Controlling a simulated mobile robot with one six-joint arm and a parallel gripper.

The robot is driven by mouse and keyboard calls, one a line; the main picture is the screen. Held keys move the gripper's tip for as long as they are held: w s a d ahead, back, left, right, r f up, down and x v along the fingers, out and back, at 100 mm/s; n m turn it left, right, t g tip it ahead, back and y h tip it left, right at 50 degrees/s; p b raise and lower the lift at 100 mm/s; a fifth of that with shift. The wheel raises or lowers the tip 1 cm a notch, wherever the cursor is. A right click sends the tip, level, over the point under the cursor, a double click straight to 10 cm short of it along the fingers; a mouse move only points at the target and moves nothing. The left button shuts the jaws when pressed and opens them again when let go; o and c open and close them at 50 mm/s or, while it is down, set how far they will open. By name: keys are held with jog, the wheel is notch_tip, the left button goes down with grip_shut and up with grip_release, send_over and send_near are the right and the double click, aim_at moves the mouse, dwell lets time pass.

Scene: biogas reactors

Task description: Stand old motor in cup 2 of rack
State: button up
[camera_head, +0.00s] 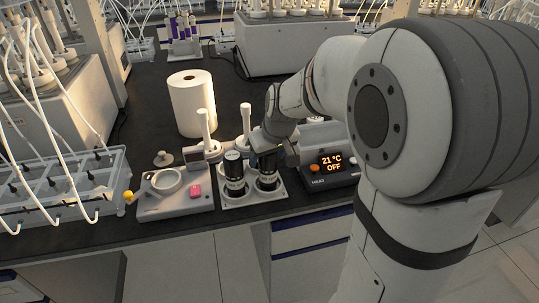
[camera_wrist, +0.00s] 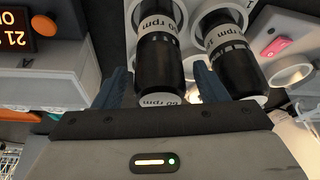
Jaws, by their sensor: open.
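The rack (camera_head: 240,203) is a light plate on the bench with two cups, each with a black motor standing in it. The right-hand motor (camera_head: 267,181) also shows in the wrist view (camera_wrist: 160,60), with a white "60 rpm" band and cap. My gripper (camera_head: 267,155) is at its top, with its blue fingers (camera_wrist: 163,85) open on either side of it. The other motor (camera_head: 234,178) stands beside it, outside the fingers, and also shows in the wrist view (camera_wrist: 232,50). I cannot tell which motor is the old one. The cup bottoms are hidden.
A heater with a "21 °C OFF" display (camera_head: 333,166) stands close right of the rack. A grey station with a pink block (camera_head: 195,191) stands left. White upright posts (camera_head: 205,128) and a paper roll (camera_head: 192,105) are behind. A clear tubed tank (camera_head: 70,185) is farther left.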

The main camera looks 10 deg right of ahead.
jog(key=v, duration=1.2)
jog(key=s+f+m+g, duration=0.1)
jog(key=s+f, duration=0.4)
jog(key=s, duration=0.3)
jog(key=s+f+m+h, duration=0.1)
jog(key=s+f, duration=0.3)
jog(key=s, duration=0.4)
jog(key=shift+s+a+f+m+g, duration=0.3)
jog(key=shift+f+g, duration=0.1)
jog(key=p+v, duration=0.3)
jog(key=shift+w+r+p, duration=0.2)
jog(key=shift+r+p, duration=0.05)
jog(key=shift+p, duration=0.05)
